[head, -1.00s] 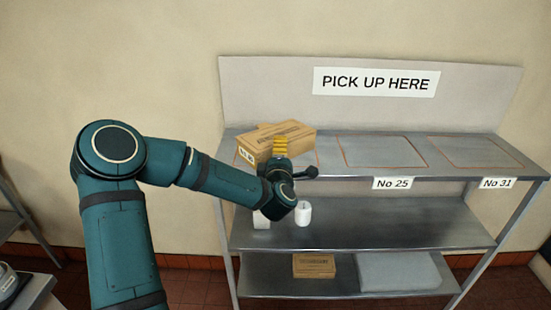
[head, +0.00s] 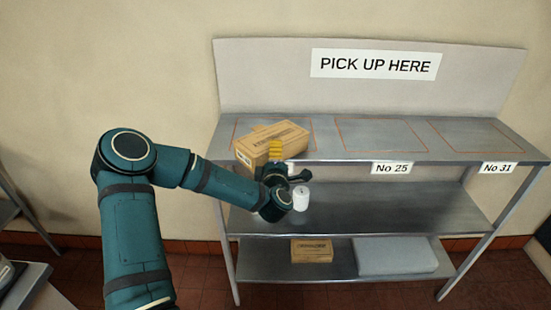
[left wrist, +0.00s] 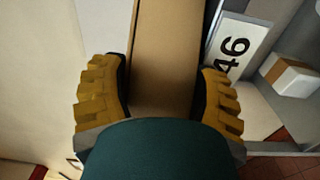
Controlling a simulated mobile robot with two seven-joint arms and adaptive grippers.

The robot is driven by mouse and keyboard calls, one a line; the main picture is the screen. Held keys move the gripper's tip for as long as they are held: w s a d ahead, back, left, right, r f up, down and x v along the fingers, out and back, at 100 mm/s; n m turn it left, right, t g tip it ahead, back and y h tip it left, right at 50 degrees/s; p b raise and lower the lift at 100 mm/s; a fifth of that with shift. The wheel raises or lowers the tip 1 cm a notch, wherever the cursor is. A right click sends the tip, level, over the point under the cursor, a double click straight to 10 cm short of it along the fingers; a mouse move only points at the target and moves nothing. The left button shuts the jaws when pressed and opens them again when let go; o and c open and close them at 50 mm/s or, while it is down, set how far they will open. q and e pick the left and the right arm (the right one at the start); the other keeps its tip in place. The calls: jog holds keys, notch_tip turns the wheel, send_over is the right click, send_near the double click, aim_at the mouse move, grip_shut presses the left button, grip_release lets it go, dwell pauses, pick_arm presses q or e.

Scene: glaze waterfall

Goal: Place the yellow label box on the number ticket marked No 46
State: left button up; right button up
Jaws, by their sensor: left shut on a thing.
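My left gripper (head: 276,151) is shut on a brown cardboard box (head: 268,141) with dark print on top, at the left end of the top shelf. The box is over the left orange-outlined area; I cannot tell whether it touches the shelf. A pale label (head: 243,158) shows on its left end, too small to read now. In the left wrist view the box (left wrist: 165,60) lies between the yellow fingers (left wrist: 162,97). The No 46 ticket, showing only "46" (left wrist: 231,55), is beside the box there. In the head view my arm probably hides this ticket. My right gripper is not in view.
Tickets No 25 (head: 392,168) and No 31 (head: 497,168) mark the top shelf (head: 330,150); their outlined areas are empty. A white cylinder (head: 300,198) stands on the middle shelf. Another cardboard box (head: 311,250) and a grey slab (head: 395,256) are on the bottom shelf.

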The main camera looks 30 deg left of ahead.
pick_arm(q)
jog(key=shift+f, duration=0.3)
jog(key=shift+r, duration=0.1)
jog(key=o, duration=0.7)
jog(key=shift+f, duration=0.2)
jog(key=o, duration=0.5)
jog(key=shift+o, duration=0.2)
jog(key=shift+r, duration=0.15)
